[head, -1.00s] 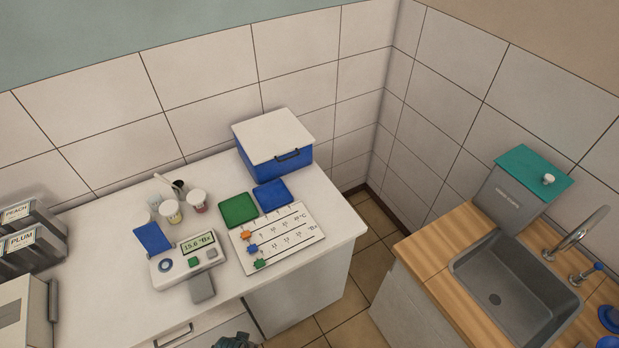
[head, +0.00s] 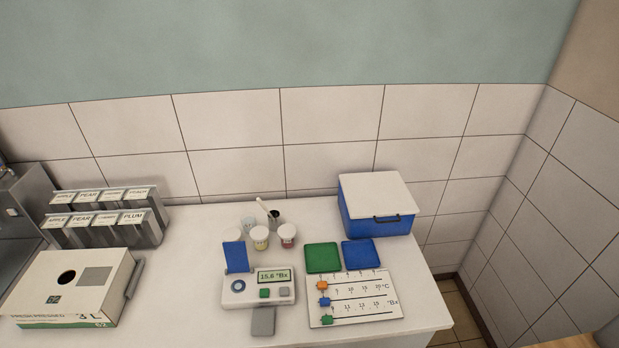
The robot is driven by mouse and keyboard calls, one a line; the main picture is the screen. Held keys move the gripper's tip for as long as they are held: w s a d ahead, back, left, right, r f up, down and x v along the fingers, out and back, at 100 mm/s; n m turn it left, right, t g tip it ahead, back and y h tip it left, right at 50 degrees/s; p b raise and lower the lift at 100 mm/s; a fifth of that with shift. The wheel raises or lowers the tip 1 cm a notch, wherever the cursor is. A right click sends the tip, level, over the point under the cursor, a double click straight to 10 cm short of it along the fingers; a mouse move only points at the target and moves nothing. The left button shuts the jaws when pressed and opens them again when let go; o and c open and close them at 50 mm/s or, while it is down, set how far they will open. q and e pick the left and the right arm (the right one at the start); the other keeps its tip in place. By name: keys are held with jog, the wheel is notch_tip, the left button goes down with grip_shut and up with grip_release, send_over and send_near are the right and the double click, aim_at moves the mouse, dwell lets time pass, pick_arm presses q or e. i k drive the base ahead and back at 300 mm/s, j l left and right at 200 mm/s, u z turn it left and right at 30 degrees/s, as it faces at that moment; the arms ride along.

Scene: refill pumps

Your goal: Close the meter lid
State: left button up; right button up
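The meter (head: 259,291) is a white box on the counter, with a display reading 15.6 °Bx, a round blue-ringed well (head: 238,286) at its left and two small buttons. Its blue lid (head: 236,257) stands raised at the back left of the meter, so the well is uncovered. A grey tab (head: 263,321) lies at the meter's front edge. Neither of my grippers is in the head view now.
Several small jars (head: 260,238) stand close behind the meter. A scale board (head: 355,299) with coloured markers, green and blue pads (head: 323,257) and a blue box with a white lid (head: 376,205) are to the right. A juice carton (head: 73,288) and label racks (head: 107,217) are left.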

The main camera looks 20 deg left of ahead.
aim_at(235, 253)
jog(key=u, duration=1.45)
